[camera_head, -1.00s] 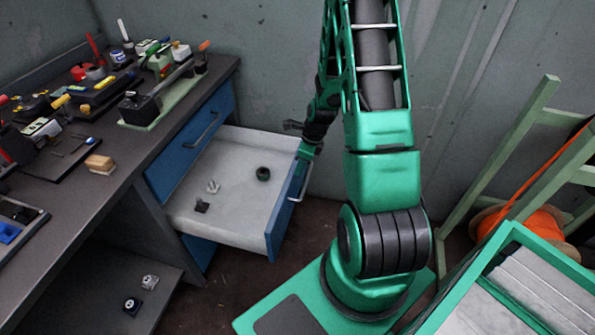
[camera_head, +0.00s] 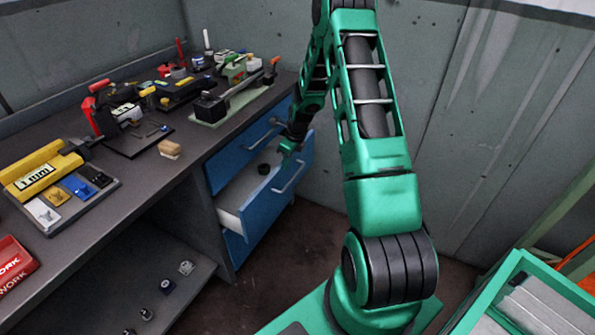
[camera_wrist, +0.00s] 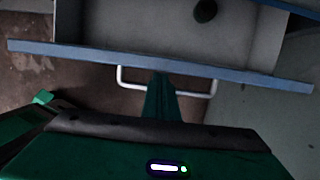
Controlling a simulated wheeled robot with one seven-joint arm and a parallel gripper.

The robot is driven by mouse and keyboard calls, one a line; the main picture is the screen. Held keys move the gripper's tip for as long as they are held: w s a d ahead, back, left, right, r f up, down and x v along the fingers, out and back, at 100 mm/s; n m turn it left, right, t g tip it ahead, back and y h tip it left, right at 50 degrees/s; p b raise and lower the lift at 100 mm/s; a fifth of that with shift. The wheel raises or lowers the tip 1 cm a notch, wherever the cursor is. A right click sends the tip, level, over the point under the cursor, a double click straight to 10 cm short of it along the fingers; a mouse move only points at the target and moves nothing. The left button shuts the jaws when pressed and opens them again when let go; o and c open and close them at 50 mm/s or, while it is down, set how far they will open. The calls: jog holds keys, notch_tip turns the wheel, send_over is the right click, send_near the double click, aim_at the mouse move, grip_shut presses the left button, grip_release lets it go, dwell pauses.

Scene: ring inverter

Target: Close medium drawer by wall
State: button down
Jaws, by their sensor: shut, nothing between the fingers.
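The medium drawer (camera_head: 277,201) has a blue front and a white inside, and it stands partly open below a shut blue drawer (camera_head: 240,150). A dark round object (camera_head: 263,169) lies in it. My gripper (camera_head: 290,146) is at the top edge of the drawer front, near the wall. In the wrist view the drawer's blue front edge (camera_wrist: 230,72) crosses the picture, with its white handle (camera_wrist: 125,83) below. There my gripper (camera_wrist: 161,80) is shut and empty, its tips at the front edge by the handle; whether they touch is unclear.
The dark workbench (camera_head: 140,186) to the left carries several tools and trays. The grey wall (camera_head: 440,130) is close behind the drawer. A green cart (camera_head: 520,290) stands at the lower right. The floor (camera_head: 300,240) before the drawer is clear.

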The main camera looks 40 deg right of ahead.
aim_at(280, 166)
jog(key=shift+w+a, duration=0.35)
jog(key=shift+w, duration=0.4)
jog(key=shift+w+a, duration=0.3)
jog(key=shift+w, duration=0.45)
